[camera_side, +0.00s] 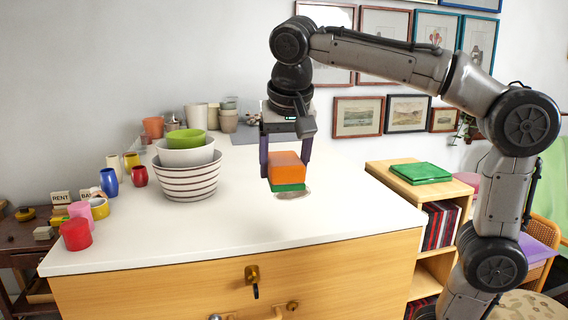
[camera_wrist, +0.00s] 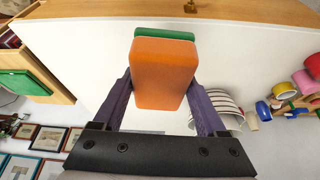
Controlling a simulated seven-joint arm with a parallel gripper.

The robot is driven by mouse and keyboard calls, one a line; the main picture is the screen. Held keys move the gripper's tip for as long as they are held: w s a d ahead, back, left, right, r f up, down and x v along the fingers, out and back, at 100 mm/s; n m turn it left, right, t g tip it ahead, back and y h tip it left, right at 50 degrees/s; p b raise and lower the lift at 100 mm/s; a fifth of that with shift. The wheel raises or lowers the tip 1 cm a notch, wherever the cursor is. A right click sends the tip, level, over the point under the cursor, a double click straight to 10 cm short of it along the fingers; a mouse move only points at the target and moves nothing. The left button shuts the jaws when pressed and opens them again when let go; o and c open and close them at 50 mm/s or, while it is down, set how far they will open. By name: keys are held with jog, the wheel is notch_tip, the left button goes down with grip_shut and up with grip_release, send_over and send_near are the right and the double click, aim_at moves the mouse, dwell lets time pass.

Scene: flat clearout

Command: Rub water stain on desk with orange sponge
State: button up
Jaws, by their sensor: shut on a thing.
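My gripper (camera_side: 286,162) is shut on the orange sponge (camera_side: 286,167), which has a green layer on its underside. The sponge is held at or just above the white desk top (camera_side: 330,215); I cannot tell whether it touches. The water stain (camera_side: 292,195) is a greyish patch on the desk, partly hidden under the sponge's front edge in the side view. In the wrist view the sponge (camera_wrist: 165,75) is between the two purple fingers, and the stain is not visible there.
Stacked bowls (camera_side: 188,175) stand left of the gripper. Several cups and pots (camera_side: 76,234) line the desk's left side, with more pots (camera_side: 196,116) at the back. A low shelf with a green book (camera_side: 420,172) stands to the right. The desk's front middle is clear.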

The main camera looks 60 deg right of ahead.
aim_at(304, 197)
jog(key=shift+w+a+r+n+t, duration=0.15)
jog(key=shift+w+r+n+t, duration=0.15)
jog(key=shift+n, duration=0.2)
jog(key=w+d+r+n, duration=0.15)
jog(key=w+d, duration=0.45)
jog(key=w, duration=0.6)
jog(key=w+d+f, duration=0.3)
jog(key=w+d, duration=0.1)
jog(key=d, duration=0.6)
jog(key=d+f+m, duration=0.3)
jog(key=d+f, duration=0.2)
jog(key=d, duration=0.5)
jog(key=shift+s+f, duration=0.2)
jog(key=shift+f, duration=3.55)
jog(key=shift+s+a+f, duration=0.15)
jog(key=shift+s+a, duration=0.65)
jog(key=shift+a, duration=0.05)
jog(key=shift+s+a, duration=3.2)
jog(key=shift+s+d, duration=0.65)
jog(key=shift+d, duration=0.15)
jog(key=shift+w+d, duration=4)
jog(key=shift+w, duration=0.05)
jog(key=shift+s+d, duration=0.55)
jog(key=shift+s, duration=0.1)
jog(key=shift+s+a, duration=4)
notch_tip(304, 197, up, 8)
